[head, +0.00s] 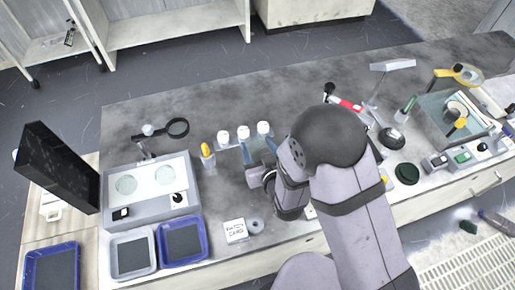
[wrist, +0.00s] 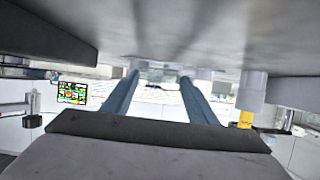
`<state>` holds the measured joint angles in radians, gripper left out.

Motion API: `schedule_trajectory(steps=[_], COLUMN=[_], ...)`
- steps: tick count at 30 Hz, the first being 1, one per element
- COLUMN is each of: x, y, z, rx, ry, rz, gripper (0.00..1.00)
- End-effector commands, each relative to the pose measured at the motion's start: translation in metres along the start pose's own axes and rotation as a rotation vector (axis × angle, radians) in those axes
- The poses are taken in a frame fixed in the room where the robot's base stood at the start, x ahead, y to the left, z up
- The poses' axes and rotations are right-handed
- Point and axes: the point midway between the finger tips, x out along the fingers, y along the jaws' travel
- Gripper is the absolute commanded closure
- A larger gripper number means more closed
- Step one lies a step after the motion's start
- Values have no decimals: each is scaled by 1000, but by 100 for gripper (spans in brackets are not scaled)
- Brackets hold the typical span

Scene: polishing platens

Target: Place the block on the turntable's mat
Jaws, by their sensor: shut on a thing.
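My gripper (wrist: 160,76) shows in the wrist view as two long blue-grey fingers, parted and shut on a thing. I take this to be the block, but its shape cannot be made out between the fingertips. In the head view my wrist hangs over the middle of the bench, and my arm hides much of the gripper and what it holds. I cannot tell for sure whether either disc is the turntable's mat.
A tall black panel (head: 57,166) stands left of the machine. Blue-rimmed trays (head: 205,240) lie in front. A dark green disc (head: 407,173) lies right of my arm. The bench's back strip (head: 290,90) is bare.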

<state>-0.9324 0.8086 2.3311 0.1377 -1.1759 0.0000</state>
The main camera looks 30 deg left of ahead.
Motion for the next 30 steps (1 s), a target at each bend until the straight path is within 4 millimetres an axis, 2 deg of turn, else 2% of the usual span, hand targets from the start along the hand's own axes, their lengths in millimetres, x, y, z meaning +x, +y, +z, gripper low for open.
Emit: schedule_trajectory(steps=[4,19,20,21,30], x=[5,8,7,7,7], y=[0,0,0,0,0], z=[12,18,17,17,16], rx=[0,0,0,0,0], ry=[0,2,1,1,1], rz=[0,0,0,0,0], gripper=[72,72,40,31,28])
